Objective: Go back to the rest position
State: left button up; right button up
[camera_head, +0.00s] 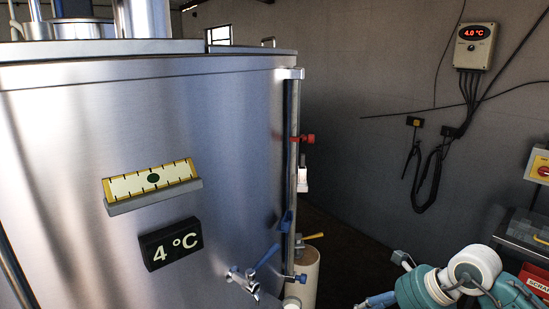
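The large brushed-steel bulk tank (220,130) fills the left half of the head view. A yellow-framed level scale (150,184) with a dark green dot sits on its front. Below it is a black sign (170,243) reading 4 °C. A blue-handled tap (245,280) is at the tank's lower front. Teal and white links of my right arm show at the bottom right, in front of the floor and apart from the tank. My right gripper is not visible, and my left arm and gripper are out of the picture.
A wall controller (475,46) reads 4.0 °C, with black cables hanging below. A red rotary switch (543,171) is at the right edge. A red box (537,282) with partly hidden lettering stands at the lower right.

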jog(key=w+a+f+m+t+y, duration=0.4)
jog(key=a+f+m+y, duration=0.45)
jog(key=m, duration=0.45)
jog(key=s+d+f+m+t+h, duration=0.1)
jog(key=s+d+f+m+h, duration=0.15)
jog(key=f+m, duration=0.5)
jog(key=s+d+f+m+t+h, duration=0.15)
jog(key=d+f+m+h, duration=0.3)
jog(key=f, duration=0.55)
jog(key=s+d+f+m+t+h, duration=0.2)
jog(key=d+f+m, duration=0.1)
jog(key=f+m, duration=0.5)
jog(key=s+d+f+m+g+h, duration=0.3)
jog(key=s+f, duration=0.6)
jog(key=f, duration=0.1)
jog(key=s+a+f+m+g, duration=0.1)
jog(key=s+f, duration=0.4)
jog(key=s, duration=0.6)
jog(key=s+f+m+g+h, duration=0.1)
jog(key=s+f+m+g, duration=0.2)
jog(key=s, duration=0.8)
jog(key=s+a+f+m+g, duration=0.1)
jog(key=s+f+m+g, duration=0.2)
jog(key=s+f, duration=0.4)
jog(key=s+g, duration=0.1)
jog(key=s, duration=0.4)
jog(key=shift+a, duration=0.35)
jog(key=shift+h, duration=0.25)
